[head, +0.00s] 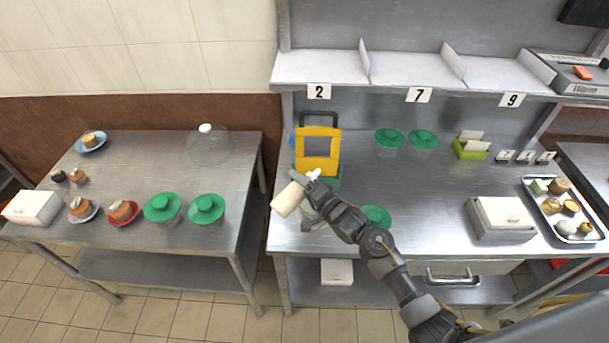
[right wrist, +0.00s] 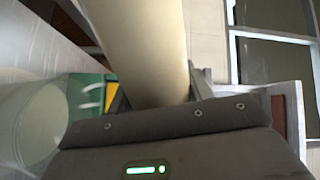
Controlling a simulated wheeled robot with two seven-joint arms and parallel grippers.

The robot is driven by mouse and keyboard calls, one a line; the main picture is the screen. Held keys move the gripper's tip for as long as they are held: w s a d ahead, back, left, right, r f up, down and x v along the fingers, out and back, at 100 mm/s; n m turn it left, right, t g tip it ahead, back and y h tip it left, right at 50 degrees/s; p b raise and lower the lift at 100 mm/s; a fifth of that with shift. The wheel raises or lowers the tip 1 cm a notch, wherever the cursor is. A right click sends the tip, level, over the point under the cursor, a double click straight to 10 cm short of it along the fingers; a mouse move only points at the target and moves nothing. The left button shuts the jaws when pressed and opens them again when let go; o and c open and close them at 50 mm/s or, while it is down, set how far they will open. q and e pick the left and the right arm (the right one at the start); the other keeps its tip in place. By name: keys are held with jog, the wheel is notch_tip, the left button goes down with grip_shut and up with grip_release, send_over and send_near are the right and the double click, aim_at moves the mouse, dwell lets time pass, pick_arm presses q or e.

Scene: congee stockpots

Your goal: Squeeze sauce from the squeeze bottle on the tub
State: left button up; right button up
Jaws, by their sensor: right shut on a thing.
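My right gripper (head: 301,186) is shut on a cream squeeze bottle (head: 287,200) and holds it tilted above the near left part of the right-hand steel table. In the right wrist view the bottle (right wrist: 142,45) fills the middle between the fingers. A pale translucent tub (right wrist: 30,120) shows at the left of that view, beside the bottle and apart from it in the picture. In the head view a pale shape (head: 311,212) under the gripper looks like this tub, mostly hidden by the bottle and my arm. My left gripper is out of view.
A yellow-framed device (head: 318,146) with a green base stands just behind the bottle. A white box (head: 502,216) and a loaded tray (head: 544,211) stand farther right. The table's middle is clear.

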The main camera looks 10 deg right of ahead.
jog(key=m, duration=0.1)
jog(key=s+a+f+m, duration=0.1)
jog(key=shift+a+f+m, duration=0.1)
jog(key=shift+a+m, duration=0.15)
jog(key=shift+m, duration=0.05)
jog(key=shift+w+d+m, duration=0.15)
jog(key=shift+m, duration=0.85)
jog(key=m, duration=0.3)
jog(key=shift+w+d+m, duration=0.15)
jog(key=shift+d+m, duration=0.05)
jog(key=shift+m, duration=0.2)
jog(key=shift+w+d+m, duration=0.1)
jog(key=shift+d+m, duration=0.15)
jog(key=shift+m, duration=0.65)
jog(key=m+p, duration=0.2)
jog(key=d+m+p, duration=0.1)
jog(key=shift+w+d+r+p, duration=0.1)
jog(key=shift+w+r+p, duration=0.2)
jog(key=shift+w+p, duration=0.1)
jog(key=shift+w+d+f+m+p, duration=0.1)
jog(key=shift+d+m+p, duration=0.1)
jog(key=shift+m+p, duration=0.3)
jog(key=shift+w+d+f+m+p, duration=0.1)
jog(key=shift+d+m+p, duration=0.05)
jog(key=shift+m, duration=0.55)
jog(key=shift+w+d+f+m, duration=0.1)
jog(key=shift+d+f+m, duration=0.2)
jog(key=shift+m, duration=0.2)
jog(key=shift+o, duration=0.5)
jog(key=shift+a, duration=0.1)
